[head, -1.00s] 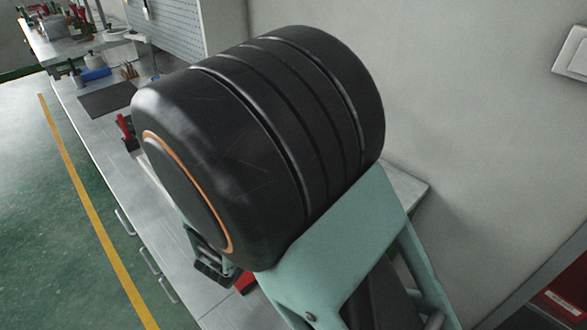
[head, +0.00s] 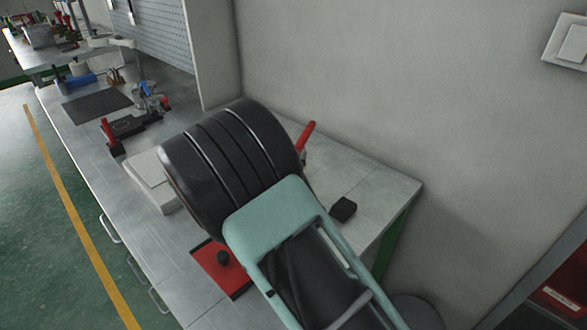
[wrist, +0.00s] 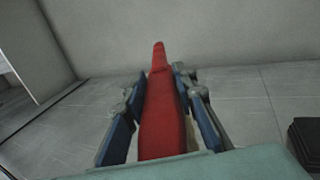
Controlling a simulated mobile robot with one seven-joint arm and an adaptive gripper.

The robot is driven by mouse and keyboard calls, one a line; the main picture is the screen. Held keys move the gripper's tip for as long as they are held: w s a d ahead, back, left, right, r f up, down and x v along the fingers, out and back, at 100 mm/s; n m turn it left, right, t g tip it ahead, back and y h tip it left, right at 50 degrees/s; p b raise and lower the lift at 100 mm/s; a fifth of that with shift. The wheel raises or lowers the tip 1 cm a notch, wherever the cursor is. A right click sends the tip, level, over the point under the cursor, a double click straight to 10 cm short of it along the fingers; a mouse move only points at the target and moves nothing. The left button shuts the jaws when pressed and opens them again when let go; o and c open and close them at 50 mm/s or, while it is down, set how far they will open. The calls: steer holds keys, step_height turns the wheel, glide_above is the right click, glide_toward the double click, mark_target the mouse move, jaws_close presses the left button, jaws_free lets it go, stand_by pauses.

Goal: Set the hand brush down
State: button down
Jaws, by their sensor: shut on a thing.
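The hand brush (wrist: 163,110) is red and lies lengthwise between my fingers in the wrist view, its far end pointing towards the wall. A pale patch, perhaps bristle, shows at its near end. My gripper (wrist: 158,88) is shut on it, with a blue and grey finger on each side. In the head view only a red end of the brush (head: 308,134) shows beyond my arm; my arm hides the gripper. The brush is over the grey workbench (head: 378,178), near its right end. I cannot tell whether it touches the top.
A black block (head: 343,208) lies to the right on the bench. A red plate with a black knob (head: 222,258) is in front of my arm. A pale box (head: 150,180) and a clamp-like fixture (head: 130,125) stand to the left. The wall (head: 350,80) is close behind.

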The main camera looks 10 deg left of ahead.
steer(key=f, duration=0.2)
steer(key=w+f, duration=0.1)
steer(key=shift+f+b, duration=0.35)
steer(key=shift+f, duration=0.15)
steer(key=shift+s+f+b, duration=0.15)
steer(key=shift+f+b, duration=0.35)
steer(key=shift+f, duration=0.2)
steer(key=c, duration=1.6)
jaws_free()
steer(key=shift+f, duration=0.15)
